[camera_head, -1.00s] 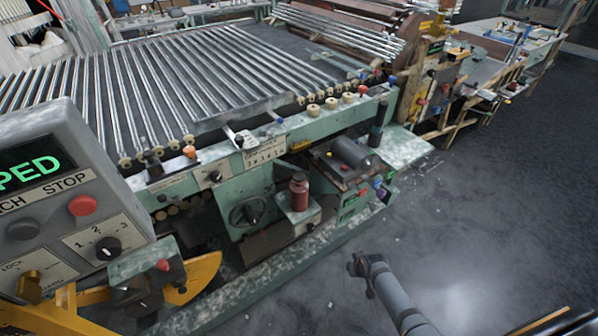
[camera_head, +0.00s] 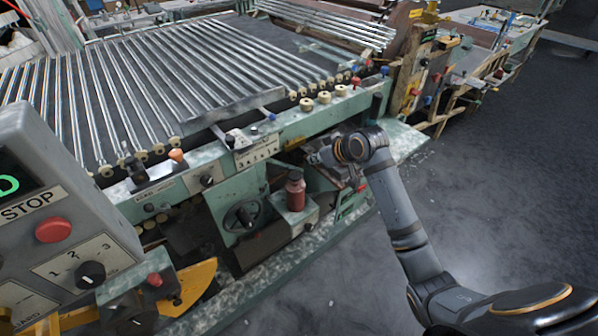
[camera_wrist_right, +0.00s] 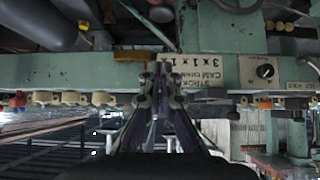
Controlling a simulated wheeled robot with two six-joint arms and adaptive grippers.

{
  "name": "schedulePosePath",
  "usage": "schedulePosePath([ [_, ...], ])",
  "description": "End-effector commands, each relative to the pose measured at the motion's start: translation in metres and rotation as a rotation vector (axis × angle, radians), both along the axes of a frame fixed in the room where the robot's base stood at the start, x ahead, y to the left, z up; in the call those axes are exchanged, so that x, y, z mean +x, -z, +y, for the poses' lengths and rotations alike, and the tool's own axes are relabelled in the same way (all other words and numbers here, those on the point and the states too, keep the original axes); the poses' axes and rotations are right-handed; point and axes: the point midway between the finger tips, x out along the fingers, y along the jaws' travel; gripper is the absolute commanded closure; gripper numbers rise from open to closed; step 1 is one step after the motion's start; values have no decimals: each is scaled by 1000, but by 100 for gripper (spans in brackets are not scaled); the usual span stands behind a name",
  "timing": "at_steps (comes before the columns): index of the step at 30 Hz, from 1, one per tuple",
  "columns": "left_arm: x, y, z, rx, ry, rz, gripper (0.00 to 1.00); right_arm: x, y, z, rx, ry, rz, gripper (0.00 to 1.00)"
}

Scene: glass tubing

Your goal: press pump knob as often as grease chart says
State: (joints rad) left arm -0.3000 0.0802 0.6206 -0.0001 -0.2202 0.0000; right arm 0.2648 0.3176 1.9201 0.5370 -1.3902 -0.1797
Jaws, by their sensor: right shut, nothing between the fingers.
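The chart plate (camera_head: 257,152) is a pale lettered label on the green front beam in the head view. My left gripper is out of view.
A grey control box (camera_head: 60,200) with a red stop button stands at the left. A black handwheel (camera_head: 241,216) sits left of the red container. Glass tubes (camera_head: 150,85) lie on the machine top. Open floor (camera_head: 490,180) lies at the right.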

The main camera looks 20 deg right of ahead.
Motion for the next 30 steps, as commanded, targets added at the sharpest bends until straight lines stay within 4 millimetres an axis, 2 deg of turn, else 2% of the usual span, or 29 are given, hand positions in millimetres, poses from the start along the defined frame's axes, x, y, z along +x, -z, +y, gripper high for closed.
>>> schedulePosePath([
  [5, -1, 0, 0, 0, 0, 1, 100, 8, 9, 4, 5, 1, 1, 100],
  [18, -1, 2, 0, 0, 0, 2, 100, 69, 73, 27, 2, 0, 2, 100],
  [24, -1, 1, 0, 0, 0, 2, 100, 66, 103, 25, 0, 1, 3, 100],
  [30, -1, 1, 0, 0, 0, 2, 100, 67, 111, 25, 0, 1, 0, 100],
])
